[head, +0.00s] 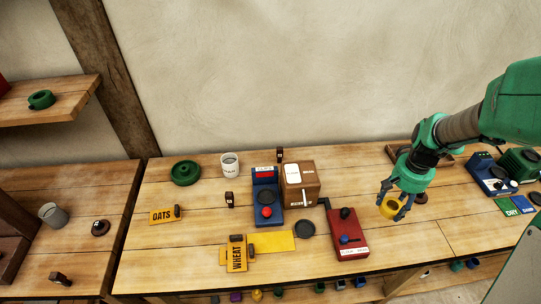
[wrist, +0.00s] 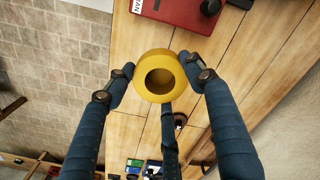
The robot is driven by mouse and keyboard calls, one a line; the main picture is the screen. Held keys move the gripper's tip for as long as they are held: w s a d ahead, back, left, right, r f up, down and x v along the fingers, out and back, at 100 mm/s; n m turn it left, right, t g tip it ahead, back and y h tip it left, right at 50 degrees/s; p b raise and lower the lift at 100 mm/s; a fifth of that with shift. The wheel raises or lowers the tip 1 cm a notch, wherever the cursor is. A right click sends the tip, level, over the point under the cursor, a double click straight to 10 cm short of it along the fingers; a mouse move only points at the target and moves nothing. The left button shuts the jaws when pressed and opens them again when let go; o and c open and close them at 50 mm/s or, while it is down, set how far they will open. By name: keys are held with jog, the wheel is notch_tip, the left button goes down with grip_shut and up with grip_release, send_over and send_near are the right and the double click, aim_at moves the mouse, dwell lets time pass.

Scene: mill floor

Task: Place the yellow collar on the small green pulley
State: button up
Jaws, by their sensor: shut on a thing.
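The yellow collar (head: 390,208) is a thick ring with a round hole, held between the fingers of my gripper (head: 393,206) over the right part of the bench in the head view. In the wrist view, the collar (wrist: 145,67) sits between the two main fingertips, its hole facing the camera. A green, round, grooved pulley-like piece (head: 185,173) lies flat at the back left of the bench, far left of my gripper. Another green round piece (head: 41,99) rests on the upper left shelf. I cannot tell which of them is the small pulley.
Between my gripper and the bench's green piece stand a red box with a lever (head: 347,236), a brown grinder-like box (head: 300,187), a blue scale-like device (head: 266,200) and a white mug (head: 229,164). Yellow OATS (head: 163,216) and WHEAT (head: 237,255) plates lie left.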

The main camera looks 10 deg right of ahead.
jog(key=w+a+n+p, duration=0.2)
jog(key=w+a, duration=0.4)
jog(key=a, duration=0.3)
jog(key=w+a+r+n+p, duration=0.1)
jog(key=w+a+n+p, duration=0.2)
jog(key=w+a, duration=0.4)
jog(key=w+a+r+n+p, duration=0.1)
jog(key=w+a+n+p, duration=0.2)
jog(key=w+a, duration=0.4)
jog(key=shift+a+r+p, duration=0.2)
jog(key=shift+a+p, duration=0.1)
jog(key=shift+a, duration=1.9)
jog(key=a+f+n+p, duration=0.3)
jog(key=a+n+p, duration=0.45)
jog(key=a, duration=2.75)
jog(key=shift+s+d+f+b, duration=0.1)
jog(key=shift+d+f, duration=0.1)
jog(key=shift+f, duration=0.6)
jog(key=shift+s+d+f+b, duration=0.1)
jog(key=shift+d+f+b, duration=0.05)
jog(key=shift+f, duration=0.65)
jog(key=shift+s+d+f+b, duration=0.1)
jog(key=shift+d+f, duration=0.1)
jog(key=shift+f, duration=0.6)
jog(key=shift+w+a, duration=0.1)
